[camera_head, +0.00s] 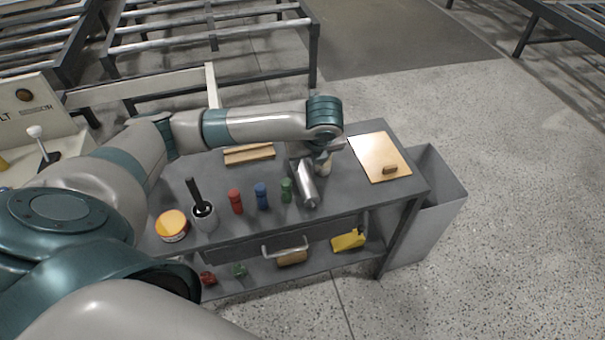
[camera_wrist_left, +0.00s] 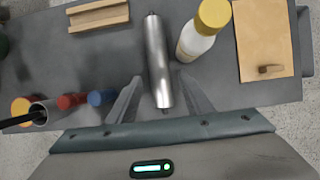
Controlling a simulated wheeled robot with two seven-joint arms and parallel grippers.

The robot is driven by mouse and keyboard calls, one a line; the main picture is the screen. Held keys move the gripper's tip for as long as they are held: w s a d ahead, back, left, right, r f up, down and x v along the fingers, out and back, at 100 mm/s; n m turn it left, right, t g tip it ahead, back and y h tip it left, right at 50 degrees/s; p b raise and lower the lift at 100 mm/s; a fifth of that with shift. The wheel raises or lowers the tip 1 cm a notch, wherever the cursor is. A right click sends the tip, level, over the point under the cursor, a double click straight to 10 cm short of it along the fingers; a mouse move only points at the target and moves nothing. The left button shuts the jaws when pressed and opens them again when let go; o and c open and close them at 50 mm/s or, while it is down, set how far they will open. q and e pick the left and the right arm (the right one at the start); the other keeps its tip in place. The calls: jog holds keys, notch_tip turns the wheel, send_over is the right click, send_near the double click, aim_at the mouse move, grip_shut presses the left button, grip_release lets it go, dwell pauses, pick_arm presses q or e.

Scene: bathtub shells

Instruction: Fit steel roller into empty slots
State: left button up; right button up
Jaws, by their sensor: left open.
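A steel roller (camera_head: 307,188) lies on the grey workbench (camera_head: 225,233), right of the green bottle; it also shows in the left wrist view (camera_wrist_left: 157,60). My left gripper (camera_wrist_left: 162,88) is open, with one finger on each side of the roller's near part in that view. I cannot tell whether the fingers touch it. In the head view my left gripper (camera_head: 312,152) is over the roller's far end and partly hidden by my wrist. Roller frames (camera_head: 213,28) with steel bars and gaps between them stand at the back left. My right gripper is not in view.
A white bottle with a yellow cap (camera_wrist_left: 200,30) stands close right of the roller. Red (camera_head: 236,201), blue (camera_head: 262,196) and green (camera_head: 286,189) bottles stand left. A grey bin (camera_head: 437,205) stands right.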

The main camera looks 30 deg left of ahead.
aim_at(303, 172)
pick_arm(q)
jog(key=x, duration=0.4)
jog(key=shift+w+a+f, duration=0.15)
jog(key=shift+f, duration=0.3)
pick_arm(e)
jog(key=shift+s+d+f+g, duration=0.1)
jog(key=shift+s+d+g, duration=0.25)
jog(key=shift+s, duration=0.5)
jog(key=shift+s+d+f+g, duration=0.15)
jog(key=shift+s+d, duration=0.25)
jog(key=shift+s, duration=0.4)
pick_arm(q)
jog(key=shift+f+p, duration=0.1)
jog(key=shift+p, duration=0.25)
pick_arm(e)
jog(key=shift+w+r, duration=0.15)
